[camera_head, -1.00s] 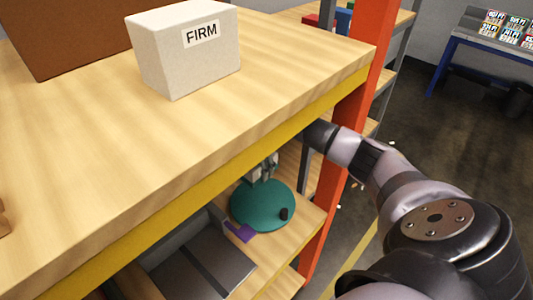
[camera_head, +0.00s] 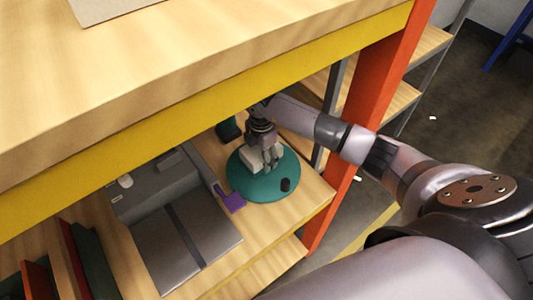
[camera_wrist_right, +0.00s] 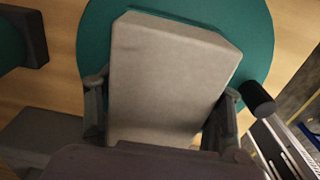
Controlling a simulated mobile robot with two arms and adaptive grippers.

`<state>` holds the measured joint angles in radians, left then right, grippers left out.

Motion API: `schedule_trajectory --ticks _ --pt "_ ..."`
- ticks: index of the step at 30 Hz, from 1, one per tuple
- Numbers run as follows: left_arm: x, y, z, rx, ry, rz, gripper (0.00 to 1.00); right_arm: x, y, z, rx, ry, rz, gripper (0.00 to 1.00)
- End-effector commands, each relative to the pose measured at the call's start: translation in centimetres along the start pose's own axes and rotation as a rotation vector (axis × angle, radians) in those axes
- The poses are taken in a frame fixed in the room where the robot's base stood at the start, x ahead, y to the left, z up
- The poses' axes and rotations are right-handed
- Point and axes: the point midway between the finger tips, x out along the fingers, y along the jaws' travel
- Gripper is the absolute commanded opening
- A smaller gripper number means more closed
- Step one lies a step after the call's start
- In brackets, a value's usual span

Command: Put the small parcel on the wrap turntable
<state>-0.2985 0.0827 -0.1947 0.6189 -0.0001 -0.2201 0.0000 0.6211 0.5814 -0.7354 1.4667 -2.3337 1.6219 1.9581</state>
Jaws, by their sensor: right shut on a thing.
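The wrap turntable (camera_head: 272,188) is a round teal disc on the lower shelf, with a small black cylinder at its rim. My right gripper (camera_head: 266,160) is over the disc and shut on the small parcel (camera_head: 250,161), a pale grey box. In the right wrist view the parcel (camera_wrist_right: 168,80) lies between the two fingers, one at each side, with the teal disc (camera_wrist_right: 255,45) behind it. I cannot tell whether the parcel touches the disc. My left gripper is not in view.
A grey machine (camera_head: 160,187) with a flat plate stands left of the turntable, a purple piece (camera_head: 233,201) between them. The yellow upper shelf edge (camera_head: 200,115) hangs above. An orange post (camera_head: 385,90) stands at the right. Dark upright panels (camera_head: 90,260) are at lower left.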

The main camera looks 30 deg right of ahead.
Motion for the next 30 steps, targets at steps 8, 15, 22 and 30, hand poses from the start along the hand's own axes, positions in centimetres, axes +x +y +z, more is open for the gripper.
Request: schedule_trajectory --ticks 8,15,22,30 --pt "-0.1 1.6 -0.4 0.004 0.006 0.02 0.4 0.3 -0.3 0.1 0.0 -0.002 -0.009 0.75" --pt "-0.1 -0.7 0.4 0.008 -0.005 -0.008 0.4 0.2 -0.2 0.1 0.0 -0.002 -0.008 0.82" --pt "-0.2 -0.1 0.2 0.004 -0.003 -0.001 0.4 0.1 -0.2 0.1 0.0 -0.002 -0.008 0.82" --pt "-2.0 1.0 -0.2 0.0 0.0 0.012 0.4 -2.2 -0.2 0.1 0.0 -0.003 -0.007 0.82"
